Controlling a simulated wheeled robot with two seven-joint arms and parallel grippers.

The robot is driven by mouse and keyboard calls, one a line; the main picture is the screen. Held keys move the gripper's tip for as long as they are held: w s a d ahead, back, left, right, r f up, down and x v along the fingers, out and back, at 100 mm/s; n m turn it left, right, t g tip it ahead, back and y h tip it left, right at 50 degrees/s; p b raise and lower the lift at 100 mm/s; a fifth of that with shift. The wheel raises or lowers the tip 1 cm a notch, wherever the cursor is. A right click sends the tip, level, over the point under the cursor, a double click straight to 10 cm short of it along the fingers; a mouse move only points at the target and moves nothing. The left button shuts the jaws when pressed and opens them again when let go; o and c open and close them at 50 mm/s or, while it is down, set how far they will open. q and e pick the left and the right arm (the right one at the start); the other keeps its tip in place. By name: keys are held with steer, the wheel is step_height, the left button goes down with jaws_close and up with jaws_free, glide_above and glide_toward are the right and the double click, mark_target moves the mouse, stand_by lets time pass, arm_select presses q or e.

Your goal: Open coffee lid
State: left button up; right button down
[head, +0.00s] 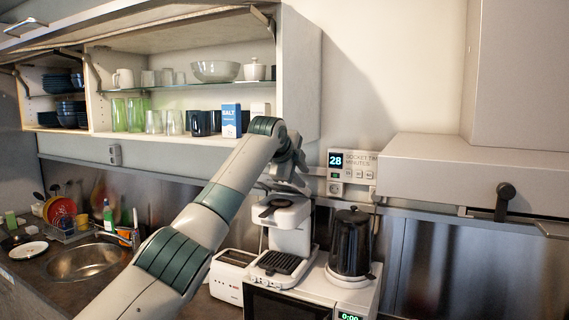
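The white coffee machine (291,240) stands on top of the white microwave, to the right of the toaster. I cannot tell clearly whether the lid is raised. My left arm reaches up from the bottom of the head view, and my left gripper (290,182) is just above and behind the top of the machine. Its fingers are small and partly hidden by my own wrist, so I cannot see whether they are open or touch the lid. My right gripper is not in view.
A black kettle (350,242) stands close to the right of the machine on the microwave (290,303). A white toaster (229,275) is at the left. An open wall cabinet (215,138) with dishes hangs above. A sink (85,262) is far left. A hood (465,172) juts out at right.

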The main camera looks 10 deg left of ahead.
arm_select(q)
steer(key=b+v, duration=0.6)
steer(key=v, duration=0.7)
steer(key=shift+s, duration=0.3)
